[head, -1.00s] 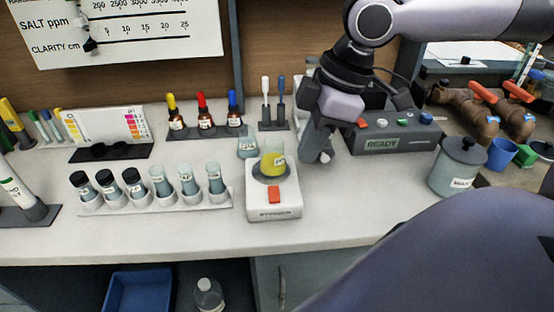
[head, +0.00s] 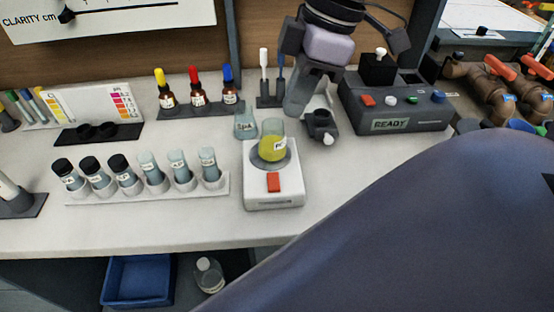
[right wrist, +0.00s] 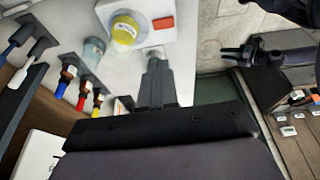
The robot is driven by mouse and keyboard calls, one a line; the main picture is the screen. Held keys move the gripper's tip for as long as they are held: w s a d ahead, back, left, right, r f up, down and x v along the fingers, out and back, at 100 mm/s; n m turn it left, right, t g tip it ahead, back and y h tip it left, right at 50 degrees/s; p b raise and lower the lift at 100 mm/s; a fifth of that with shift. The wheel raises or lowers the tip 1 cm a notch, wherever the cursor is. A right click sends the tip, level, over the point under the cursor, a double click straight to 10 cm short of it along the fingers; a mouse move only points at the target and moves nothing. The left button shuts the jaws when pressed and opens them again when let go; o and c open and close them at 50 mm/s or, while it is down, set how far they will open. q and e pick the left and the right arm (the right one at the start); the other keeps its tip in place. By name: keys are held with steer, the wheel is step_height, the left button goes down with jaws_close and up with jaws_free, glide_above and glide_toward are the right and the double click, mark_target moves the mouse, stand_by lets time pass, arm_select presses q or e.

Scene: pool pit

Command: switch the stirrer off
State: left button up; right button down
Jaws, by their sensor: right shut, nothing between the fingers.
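The stirrer (head: 258,196) is a white box on the bench with a red switch (head: 273,182) at its front. A beaker of yellow liquid (head: 271,149) stands on its dark round plate. In the right wrist view the switch (right wrist: 163,22) and the yellow beaker (right wrist: 125,32) show at the top. My right gripper (head: 294,112) is shut and empty, above the bench behind and to the right of the beaker. Its fingertips (right wrist: 153,62) point toward the stirrer in the right wrist view. Whether the switch is on or off cannot be told. My left gripper is not in view.
A rack of several vials (head: 150,188) stands left of the stirrer. Dropper bottles (head: 198,92) stand behind. A small flask (head: 245,124) is close behind the beaker. A dark holder (head: 321,124) and the READY box (head: 397,115) stand right. The bench front near the stirrer is clear.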

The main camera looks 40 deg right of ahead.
mark_target(275, 177)
steer(key=x, duration=0.4)
steer(key=b+x, duration=0.1)
steer(key=x, duration=0.3)
steer(key=b+x, duration=0.1)
steer(key=x, duration=0.4)
steer(key=shift+s+d, duration=0.3)
steer(key=shift+d, duration=0.05)
steer(key=shift+f+b, duration=0.3)
steer(key=shift+f, duration=0.25)
steer(key=shift+f, duration=0.15)
steer(key=shift+d+f, duration=0.1)
steer(key=shift+f, duration=0.1)
steer(key=shift+s, duration=0.2)
